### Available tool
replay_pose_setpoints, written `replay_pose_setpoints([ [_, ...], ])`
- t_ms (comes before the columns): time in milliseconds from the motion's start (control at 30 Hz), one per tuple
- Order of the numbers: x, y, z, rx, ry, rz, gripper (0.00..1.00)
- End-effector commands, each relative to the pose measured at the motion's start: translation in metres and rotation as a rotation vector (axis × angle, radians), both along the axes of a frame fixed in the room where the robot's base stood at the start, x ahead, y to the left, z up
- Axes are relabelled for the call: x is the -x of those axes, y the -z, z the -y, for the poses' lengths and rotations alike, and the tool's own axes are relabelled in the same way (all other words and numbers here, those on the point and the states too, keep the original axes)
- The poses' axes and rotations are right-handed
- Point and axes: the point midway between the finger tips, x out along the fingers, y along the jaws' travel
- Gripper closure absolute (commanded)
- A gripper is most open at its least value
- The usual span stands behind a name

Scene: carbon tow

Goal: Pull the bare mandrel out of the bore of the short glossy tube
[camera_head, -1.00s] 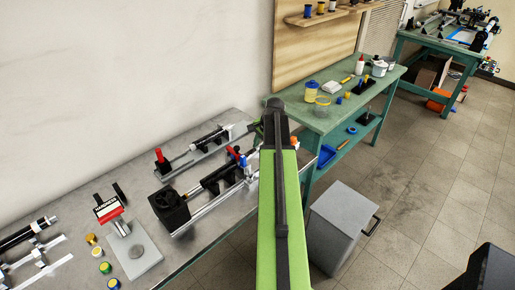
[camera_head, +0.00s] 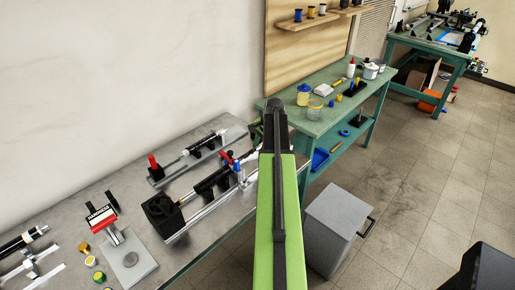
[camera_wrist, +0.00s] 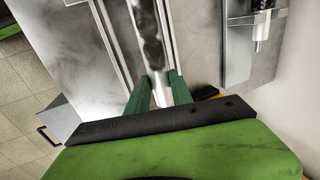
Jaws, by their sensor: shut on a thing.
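My gripper (camera_wrist: 160,92) is shut on the bright silver rod of the bare mandrel (camera_wrist: 166,72), with one green finger on each side. Ahead of the fingers the rod shows dark blotches, which may be reflections; I cannot tell there whether any of it is in a bore. In the head view, a black tube (camera_head: 212,180) lies on the front rail fixture, behind a black block with a round face (camera_head: 162,213). My green arm covers the right end of that fixture, hiding the fingers and the grasp. Which tube is the short glossy one is unclear.
A second rail fixture (camera_head: 160,176) with a black tube stands behind, near the wall; its silver end (camera_wrist: 263,42) shows in the wrist view. A grey cabinet (camera_head: 335,225) stands on the floor right of the metal bench (camera_head: 120,185). A green table (camera_head: 325,118) is beyond.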

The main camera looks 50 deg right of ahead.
Motion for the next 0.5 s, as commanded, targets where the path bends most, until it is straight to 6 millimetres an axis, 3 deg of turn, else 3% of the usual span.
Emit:
replay_pose_setpoints([
  [500, 0.001, 0.0, 0.017, 0.0, -0.001, 0.0, 1.0],
])
